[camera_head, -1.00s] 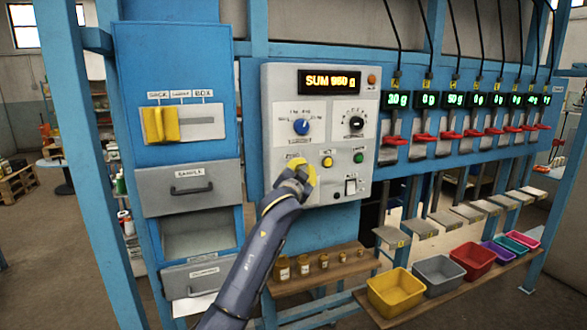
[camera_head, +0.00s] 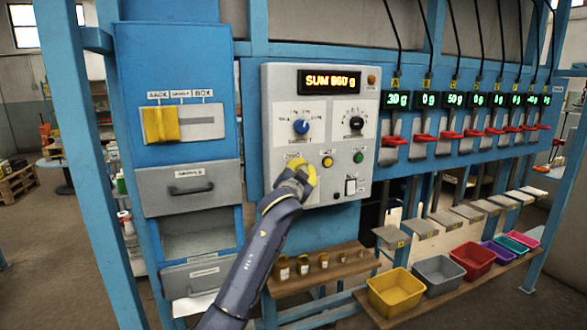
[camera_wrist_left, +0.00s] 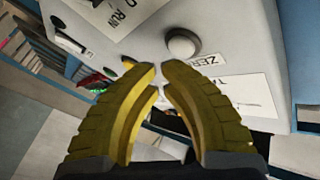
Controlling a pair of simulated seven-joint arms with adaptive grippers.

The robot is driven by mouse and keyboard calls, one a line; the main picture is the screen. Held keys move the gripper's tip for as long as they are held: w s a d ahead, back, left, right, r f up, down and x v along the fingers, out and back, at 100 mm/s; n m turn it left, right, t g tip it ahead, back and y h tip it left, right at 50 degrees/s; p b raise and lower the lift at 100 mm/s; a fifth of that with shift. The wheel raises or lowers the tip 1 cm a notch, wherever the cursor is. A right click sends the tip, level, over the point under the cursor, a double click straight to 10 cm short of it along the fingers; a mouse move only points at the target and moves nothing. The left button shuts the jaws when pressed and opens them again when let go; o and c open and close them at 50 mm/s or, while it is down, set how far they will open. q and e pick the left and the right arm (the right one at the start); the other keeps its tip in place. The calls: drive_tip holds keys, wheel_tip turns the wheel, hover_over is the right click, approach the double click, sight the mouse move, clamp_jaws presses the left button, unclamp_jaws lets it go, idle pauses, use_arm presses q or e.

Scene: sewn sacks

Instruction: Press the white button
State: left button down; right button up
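The white button (camera_wrist_left: 183,44) is a round knob in a dark ring, beside the ZERO label on the grey control panel (camera_head: 282,120). In the wrist view it lies just beyond my left fingertips, with a small gap in the picture; I cannot tell the exact distance. In the head view my left gripper (camera_head: 303,168) covers it, just under the ZERO label. The yellow fingers of my left gripper (camera_wrist_left: 161,67) are brought together with nothing between them. My right gripper is not in view.
Yellow (camera_head: 327,162) and green (camera_head: 358,157) buttons, a blue knob (camera_head: 301,127) and a black knob (camera_head: 356,123) are nearby on the panel. A shelf with small weights (camera_head: 323,262) is below. Red-handled levers (camera_head: 394,141) and coloured bins (camera_head: 396,292) are to the right.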

use_arm(q)
drive_tip(key=shift+w+a, duration=0.35)
drive_tip(key=shift+w, duration=0.5)
idle(1.5)
drive_tip(key=shift+s, duration=0.15)
drive_tip(key=shift+s+d, duration=0.3)
drive_tip(key=shift+s, duration=0.35)
drive_tip(key=shift+s+d, duration=0.35)
drive_tip(key=shift+s, duration=0.45)
drive_tip(key=shift+s+d, duration=0.3)
drive_tip(key=shift+s, duration=0.45)
drive_tip(key=shift+s+d, duration=0.35)
drive_tip(key=shift+s, duration=0.45)
